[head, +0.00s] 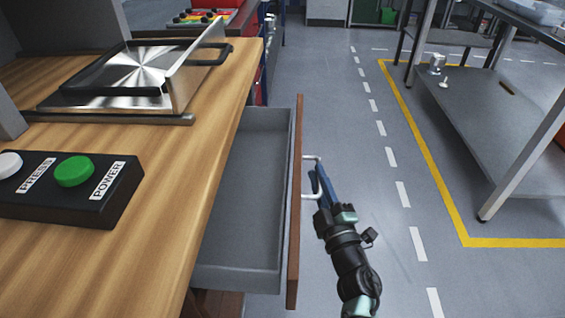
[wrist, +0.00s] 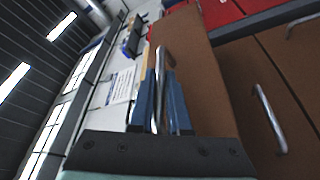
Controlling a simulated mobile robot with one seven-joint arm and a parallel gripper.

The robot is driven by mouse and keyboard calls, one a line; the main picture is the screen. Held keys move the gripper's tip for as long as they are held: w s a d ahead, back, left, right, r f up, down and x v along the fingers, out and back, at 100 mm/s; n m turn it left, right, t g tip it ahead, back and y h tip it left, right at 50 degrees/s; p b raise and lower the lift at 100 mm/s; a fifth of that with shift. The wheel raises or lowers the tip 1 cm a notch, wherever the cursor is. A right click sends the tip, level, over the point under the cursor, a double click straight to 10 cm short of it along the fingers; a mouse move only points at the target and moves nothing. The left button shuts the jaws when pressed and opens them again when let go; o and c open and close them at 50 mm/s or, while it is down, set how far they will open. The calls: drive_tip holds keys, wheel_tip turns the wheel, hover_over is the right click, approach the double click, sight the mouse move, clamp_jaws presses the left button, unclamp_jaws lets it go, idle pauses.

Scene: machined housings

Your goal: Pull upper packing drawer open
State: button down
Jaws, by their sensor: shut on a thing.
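The upper packing drawer (head: 245,190) stands pulled out from under the wooden bench top in the head view. Its grey inside looks empty, and its brown front panel (head: 296,215) faces right. My gripper (head: 322,182) is at the outer side of that front, its blue fingers at the drawer's metal handle. In the wrist view my gripper (wrist: 162,105) is shut on the handle (wrist: 165,58), with a blue finger on each side of the bar. The drawer's brown front (wrist: 205,95) fills the middle of that view.
The wooden bench (head: 185,225) carries a black button box (head: 105,200) and a metal press plate (head: 125,75). Another drawer handle (wrist: 268,118) shows at the right in the wrist view. Open floor (head: 370,200) lies to the right, before a grey metal table (head: 490,120).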

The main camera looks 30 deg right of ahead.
drive_tip(key=s+d, duration=0.8)
drive_tip(key=d, duration=0.5)
drive_tip(key=shift+s+p, duration=0.4)
drive_tip(key=c, duration=0.9)
unclamp_jaws()
drive_tip(key=p+v, duration=0.3)
drive_tip(key=v, duration=1)
